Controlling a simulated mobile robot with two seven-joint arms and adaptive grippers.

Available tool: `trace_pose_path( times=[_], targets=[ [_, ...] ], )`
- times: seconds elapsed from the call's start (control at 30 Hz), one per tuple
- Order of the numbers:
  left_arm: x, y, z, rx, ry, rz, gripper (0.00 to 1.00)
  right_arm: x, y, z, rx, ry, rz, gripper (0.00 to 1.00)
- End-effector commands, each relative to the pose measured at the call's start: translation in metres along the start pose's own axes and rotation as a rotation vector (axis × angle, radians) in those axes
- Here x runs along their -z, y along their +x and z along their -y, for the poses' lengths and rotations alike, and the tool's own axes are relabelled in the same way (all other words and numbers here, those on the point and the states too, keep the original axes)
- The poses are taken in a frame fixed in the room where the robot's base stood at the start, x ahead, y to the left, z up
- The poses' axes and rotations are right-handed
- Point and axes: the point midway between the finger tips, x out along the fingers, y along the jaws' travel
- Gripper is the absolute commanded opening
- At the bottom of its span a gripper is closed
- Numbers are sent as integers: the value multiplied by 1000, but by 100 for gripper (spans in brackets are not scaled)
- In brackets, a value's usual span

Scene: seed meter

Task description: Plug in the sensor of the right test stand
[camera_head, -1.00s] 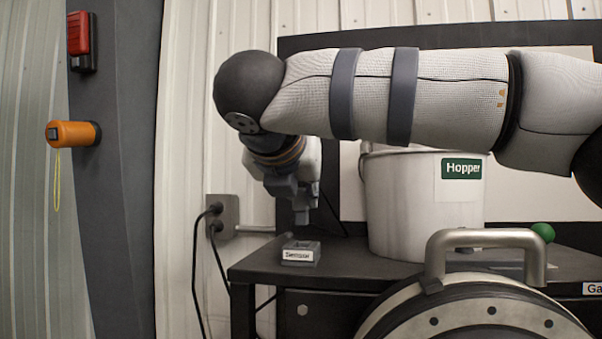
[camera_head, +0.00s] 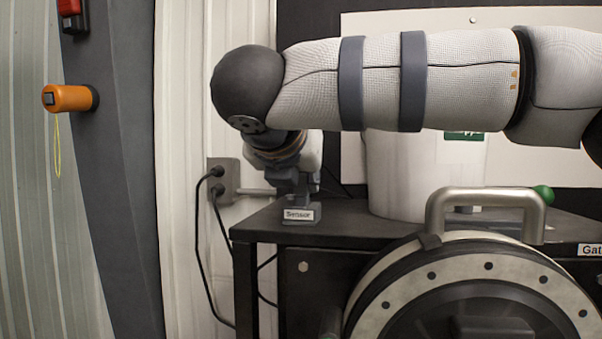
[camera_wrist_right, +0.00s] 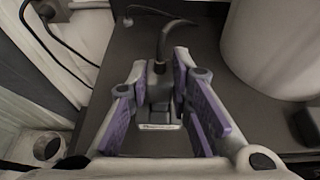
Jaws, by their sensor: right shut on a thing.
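The sensor socket, a small grey box with a white "Sensor" label (camera_head: 300,215), sits on the dark table's left front corner. Its label also shows in the right wrist view (camera_wrist_right: 158,127). My right gripper (camera_head: 298,196) points down right above the box, with little or no gap. In the right wrist view its purple-padded fingers (camera_wrist_right: 166,95) are shut on a dark grey plug (camera_wrist_right: 159,82) with a black cable (camera_wrist_right: 170,38) leading away. The plug's lower end is hidden, so I cannot tell whether it is seated. My left gripper is not in view.
A white hopper bucket (camera_head: 395,185) stands on the table (camera_head: 345,212) to the right. A round hatch with a metal handle (camera_head: 485,197) is in front. A wall outlet (camera_head: 223,181) with black cables is at the left.

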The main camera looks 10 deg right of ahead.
Motion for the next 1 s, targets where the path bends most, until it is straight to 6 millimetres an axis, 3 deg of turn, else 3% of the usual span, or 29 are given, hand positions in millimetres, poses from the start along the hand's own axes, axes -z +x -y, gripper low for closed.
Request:
trace_pose_path(
  times=[0.8, 0.83, 0.9, 0.93, 1.0],
  targets=[
    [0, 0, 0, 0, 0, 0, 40, 10, 4, 0, 0, 0, 0, 0],
    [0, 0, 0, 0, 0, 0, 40, 10, 4, 0, 0, 0, 0, 22],
    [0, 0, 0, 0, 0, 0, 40, 10, 4, 0, 0, 0, 0, 37],
    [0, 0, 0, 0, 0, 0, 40, 10, 4, 0, 0, 0, 0, 43],
    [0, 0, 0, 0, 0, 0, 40, 10, 4, 0, 0, 0, 0, 43]
  ],
)
